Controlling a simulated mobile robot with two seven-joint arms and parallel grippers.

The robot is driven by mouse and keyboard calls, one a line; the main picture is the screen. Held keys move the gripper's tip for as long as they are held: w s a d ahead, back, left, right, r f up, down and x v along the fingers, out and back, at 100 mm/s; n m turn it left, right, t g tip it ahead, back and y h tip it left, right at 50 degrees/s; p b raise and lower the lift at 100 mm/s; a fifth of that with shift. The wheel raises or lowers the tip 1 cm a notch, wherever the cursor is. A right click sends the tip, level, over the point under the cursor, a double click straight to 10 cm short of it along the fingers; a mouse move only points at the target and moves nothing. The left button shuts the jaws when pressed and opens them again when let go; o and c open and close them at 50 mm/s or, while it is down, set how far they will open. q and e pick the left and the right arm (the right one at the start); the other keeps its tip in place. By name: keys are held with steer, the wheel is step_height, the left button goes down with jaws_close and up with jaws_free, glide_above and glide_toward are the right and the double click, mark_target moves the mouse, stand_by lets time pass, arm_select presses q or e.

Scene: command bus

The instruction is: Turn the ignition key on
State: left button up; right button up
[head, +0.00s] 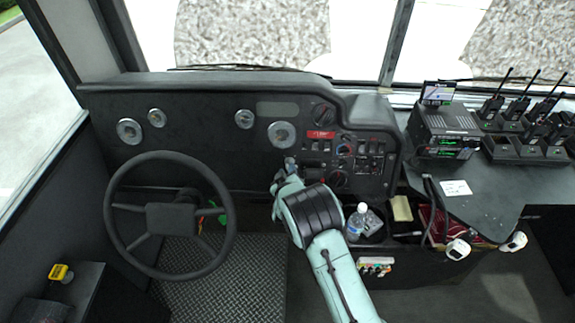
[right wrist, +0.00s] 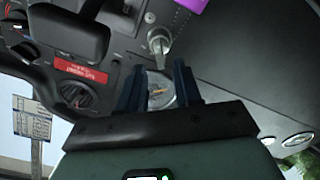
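The dashboard (head: 200,95) carries gauges, switches and knobs. My right gripper (head: 290,163) reaches up to the panel, just below a round gauge (head: 282,134) and left of the switch cluster. It hides the spot in front of it in the head view. In the right wrist view the two dark fingers (right wrist: 159,66) are apart with nothing clamped between them. A silver key-like part, which looks like the ignition key (right wrist: 159,43), stands out from the panel just beyond the fingertips, roughly in line with the gap. I cannot tell its turned position. My left gripper is not in view.
The steering wheel (head: 165,215) is left of my right arm. A water bottle (head: 357,221) stands close to the arm's right. A radio unit (head: 445,130) and several handheld radios (head: 520,110) sit on the right counter. A red label (right wrist: 81,69) and a knob (right wrist: 76,94) are near the fingers.

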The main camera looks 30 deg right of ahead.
mark_target(287, 169)
steer(key=shift+x, duration=2.6)
steer(key=shift+a, duration=0.15)
jaws_close()
